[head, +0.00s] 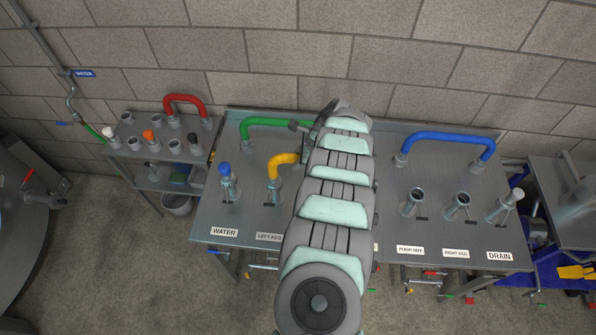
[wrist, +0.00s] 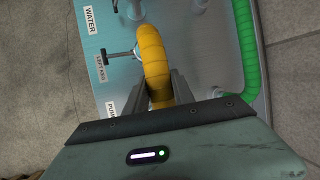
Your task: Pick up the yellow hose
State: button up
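The yellow hose (head: 280,163) is a short bent pipe with one end at the LEFT KEG port, on the left part of the steel bench (head: 320,122). Its other end is hidden behind my arm in the head view. In the wrist view the yellow hose (wrist: 152,55) runs between the two fingers of my gripper (wrist: 160,90). The fingers lie close against both its sides with no clear gap, and they look shut on it. My gripper is hidden in the head view.
A green hose (head: 270,122) arches behind the yellow one and shows near my gripper in the wrist view (wrist: 245,50). A blue-capped port (head: 226,178) stands to the left. A blue hose (head: 448,138) is at the right. A red hose (head: 186,101) is on the side rack.

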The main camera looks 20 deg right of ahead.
grip_shut()
jog(key=shift+r, duration=0.2)
notch_tip(320, 180, up, 20)
jog(key=p, duration=0.1)
jog(key=shift+f+p, duration=0.15)
jog(key=shift+p, duration=0.2)
dwell(0.6)
